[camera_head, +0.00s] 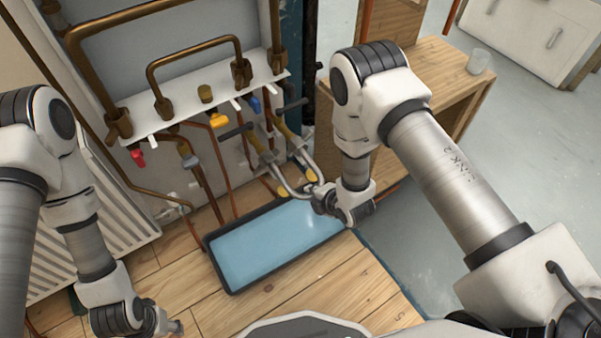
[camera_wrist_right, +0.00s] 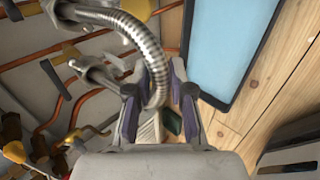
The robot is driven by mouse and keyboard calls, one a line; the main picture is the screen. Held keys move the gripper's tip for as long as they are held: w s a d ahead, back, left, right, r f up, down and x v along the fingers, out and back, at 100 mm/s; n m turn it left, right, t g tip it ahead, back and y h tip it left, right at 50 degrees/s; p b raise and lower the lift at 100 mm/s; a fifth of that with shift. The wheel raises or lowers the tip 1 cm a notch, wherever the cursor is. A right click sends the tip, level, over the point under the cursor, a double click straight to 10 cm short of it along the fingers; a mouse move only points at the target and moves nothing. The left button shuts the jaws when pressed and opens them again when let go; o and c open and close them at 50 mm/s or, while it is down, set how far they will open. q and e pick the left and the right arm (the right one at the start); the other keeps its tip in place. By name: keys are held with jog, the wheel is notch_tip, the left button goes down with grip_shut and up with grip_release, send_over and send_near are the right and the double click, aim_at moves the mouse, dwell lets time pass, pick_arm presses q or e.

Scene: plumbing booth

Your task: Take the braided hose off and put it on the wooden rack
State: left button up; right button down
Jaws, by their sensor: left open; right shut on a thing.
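The braided hose (camera_wrist_right: 135,32) is a silver, ribbed, curved tube in the right wrist view. It arcs from a metal fitting at the top left down between the finger pads of my right gripper (camera_wrist_right: 158,98), which is shut on it. In the head view the hose (camera_head: 287,186) is thin and partly hidden by my right gripper (camera_head: 319,191), below the valves. I cannot tell whether its far end is joined to the fitting. My left gripper (camera_head: 170,326) is open and low at the bottom left, away from the hose. The wooden rack (camera_head: 440,75) stands at the right, behind my right arm.
A black-rimmed tray with a blue inside (camera_head: 240,287) lies on the plank floor below the pipes. A white manifold panel (camera_head: 190,98) carries brown pipes and coloured valves. A clear cup (camera_head: 479,61) stands on the rack top. Copper pipes crowd the wall behind the hose.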

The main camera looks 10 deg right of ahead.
jog(key=shift+s+f, duration=0.1)
jog(key=shift+s, duration=0.05)
jog(key=s+d+p, duration=0.3)
jog(key=s+d, duration=0.1)
jog(key=s, duration=0.8)
jog(key=shift+d+p, duration=0.2)
jog(key=shift+p, duration=0.2)
